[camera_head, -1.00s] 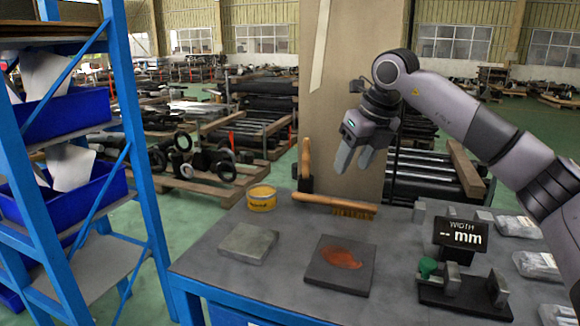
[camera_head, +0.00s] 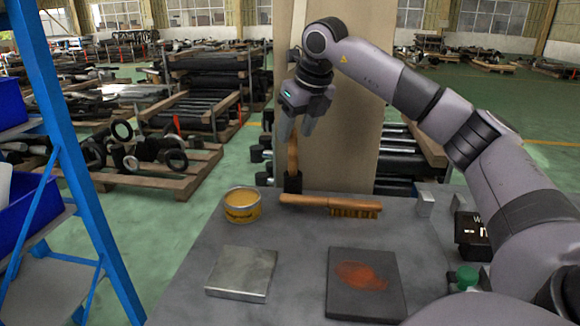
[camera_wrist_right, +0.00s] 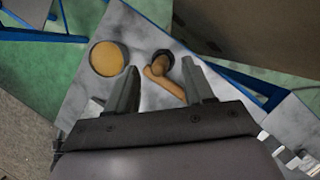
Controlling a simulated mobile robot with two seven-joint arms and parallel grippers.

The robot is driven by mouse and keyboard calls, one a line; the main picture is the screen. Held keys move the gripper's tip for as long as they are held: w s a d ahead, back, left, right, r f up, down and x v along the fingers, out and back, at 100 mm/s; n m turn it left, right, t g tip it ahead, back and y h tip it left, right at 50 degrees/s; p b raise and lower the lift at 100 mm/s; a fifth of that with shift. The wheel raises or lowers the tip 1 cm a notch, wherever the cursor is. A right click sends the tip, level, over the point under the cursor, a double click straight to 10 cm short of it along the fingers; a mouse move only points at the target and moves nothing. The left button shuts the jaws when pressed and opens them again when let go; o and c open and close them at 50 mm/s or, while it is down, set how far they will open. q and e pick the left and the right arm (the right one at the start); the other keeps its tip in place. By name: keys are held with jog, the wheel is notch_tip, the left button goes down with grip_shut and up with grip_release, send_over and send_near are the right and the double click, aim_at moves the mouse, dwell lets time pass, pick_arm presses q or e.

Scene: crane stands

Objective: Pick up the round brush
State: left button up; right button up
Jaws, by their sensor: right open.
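The round brush (camera_head: 293,155) appears to be the upright one, with a wooden handle and a dark round foot, standing at the far edge of the grey table (camera_head: 225,300). In the right wrist view its handle end (camera_wrist_right: 161,62) shows from above, with a dark rim behind it. My right gripper (camera_head: 296,127) is open and empty, pointing down at the top of this handle. In the right wrist view the handle lies between the two fingers (camera_wrist_right: 160,66), apart from both. I cannot tell the exact height gap. My left gripper is out of view.
A long wooden-handled brush (camera_head: 330,203) lies just in front of the round brush. A yellow tin (camera_head: 242,205) stands to its left. A metal plate (camera_head: 242,273) and a dark stained plate (camera_head: 364,285) lie nearer. A tall brown panel (camera_head: 345,100) rises behind.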

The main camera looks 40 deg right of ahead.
aim_at(291, 143)
jog(key=x, duration=0.4)
jog(key=shift+w+f, duration=0.15)
jog(key=shift+f, duration=0.2)
grip_shut()
jog(key=shift+r, duration=0.1)
